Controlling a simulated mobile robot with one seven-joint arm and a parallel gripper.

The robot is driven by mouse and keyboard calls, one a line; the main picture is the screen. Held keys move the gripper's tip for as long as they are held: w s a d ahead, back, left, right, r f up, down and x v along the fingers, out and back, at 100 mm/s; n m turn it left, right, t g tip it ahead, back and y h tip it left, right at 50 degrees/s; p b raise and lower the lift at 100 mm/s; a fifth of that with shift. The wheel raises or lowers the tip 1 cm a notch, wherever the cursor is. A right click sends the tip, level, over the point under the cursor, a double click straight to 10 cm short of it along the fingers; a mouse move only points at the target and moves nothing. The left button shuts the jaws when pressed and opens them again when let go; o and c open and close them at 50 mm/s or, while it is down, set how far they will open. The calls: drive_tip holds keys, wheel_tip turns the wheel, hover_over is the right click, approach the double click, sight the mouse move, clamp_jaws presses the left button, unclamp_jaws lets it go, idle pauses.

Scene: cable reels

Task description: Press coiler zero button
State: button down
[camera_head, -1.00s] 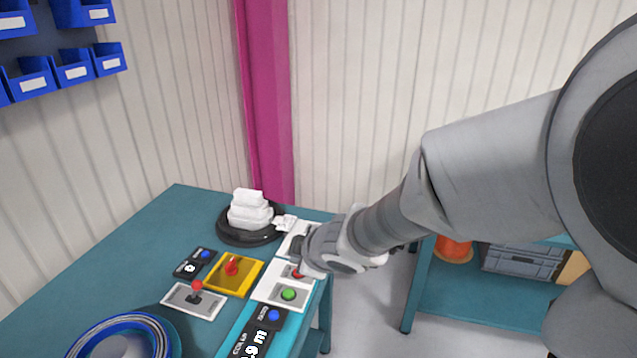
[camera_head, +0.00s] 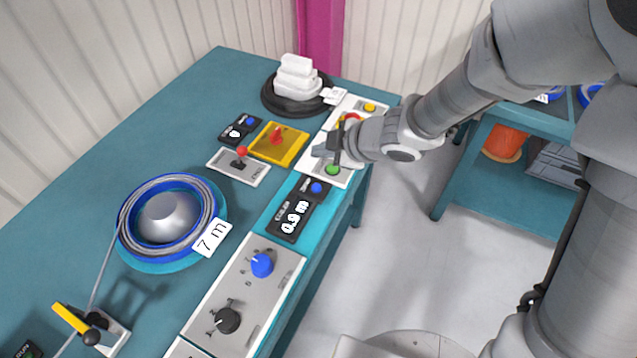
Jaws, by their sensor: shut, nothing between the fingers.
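The coiler display (camera_head: 290,216) reads 0.9 m and lies on the bench's right edge strip. A small blue button (camera_head: 317,188) sits at its far end, with a tiny label beside it. A second, smaller display (camera_head: 238,130) with its own blue button (camera_head: 250,121) lies further back and left. My gripper (camera_head: 328,154) is shut and empty. It hangs over the white button panel, just beyond the coiler display and close to the green button (camera_head: 332,170). It partly hides that panel. I cannot tell its exact height above the panel.
A red button (camera_head: 350,119) and a yellow button (camera_head: 370,107) are near my wrist. A yellow plate with a red switch (camera_head: 277,140) and a red-knobbed lever (camera_head: 241,152) stand left. Nearer are a blue knob (camera_head: 262,265), a black knob (camera_head: 227,320) and the cable coil (camera_head: 170,215).

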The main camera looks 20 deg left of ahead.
sight(316, 188)
drive_tip(key=shift+f, duration=0.1)
wheel_tip(316, 188, down, 9)
drive_tip(key=b, duration=0.9)
idle(1.8)
drive_tip(key=shift+f, duration=0.25)
drive_tip(key=shift+f+b, duration=0.45)
drive_tip(key=shift+b, duration=0.15)
idle(0.4)
idle(0.4)
drive_tip(key=shift+r+p, duration=0.9)
drive_tip(key=shift+p, duration=0.05)
